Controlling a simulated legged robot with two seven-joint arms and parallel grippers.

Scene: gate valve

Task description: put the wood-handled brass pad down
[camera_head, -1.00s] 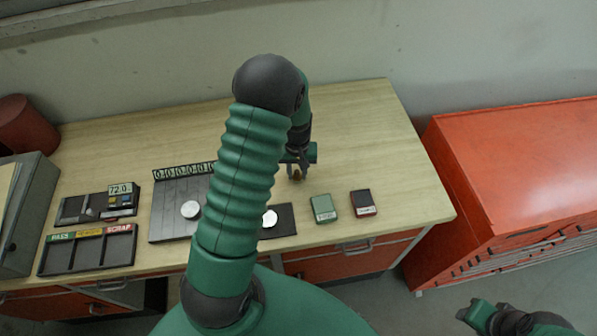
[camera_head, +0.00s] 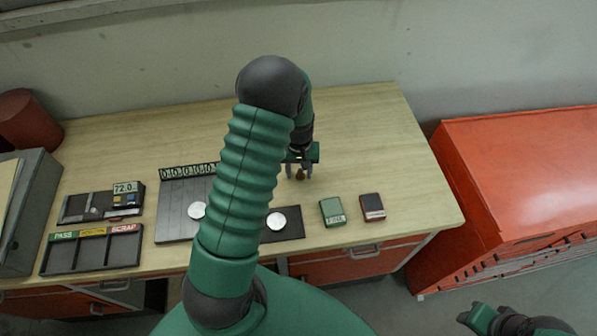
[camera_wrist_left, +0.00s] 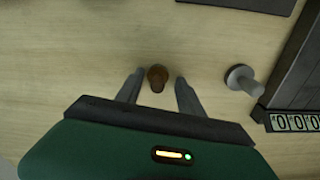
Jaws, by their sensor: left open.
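The wood-handled brass pad (camera_wrist_left: 157,76) stands on the bench top, its round brown handle showing in the left wrist view. It also shows small in the head view (camera_head: 299,175), below the gripper. My left gripper (camera_wrist_left: 158,88) is open, with one finger on each side of the handle and a visible gap to each. It also shows in the head view (camera_head: 299,173). The pad's brass underside is hidden. My right gripper (camera_head: 474,316) is at the bottom right, away from the bench; its jaws are too unclear to judge.
A grey-handled pad (camera_wrist_left: 241,78) stands beside a dark plate with number tiles (camera_wrist_left: 292,122). A green box (camera_head: 332,212) and a dark red box (camera_head: 372,207) lie right of a dark mat (camera_head: 293,221). A sorting tray (camera_head: 91,255) is at left. The bench's right side is clear.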

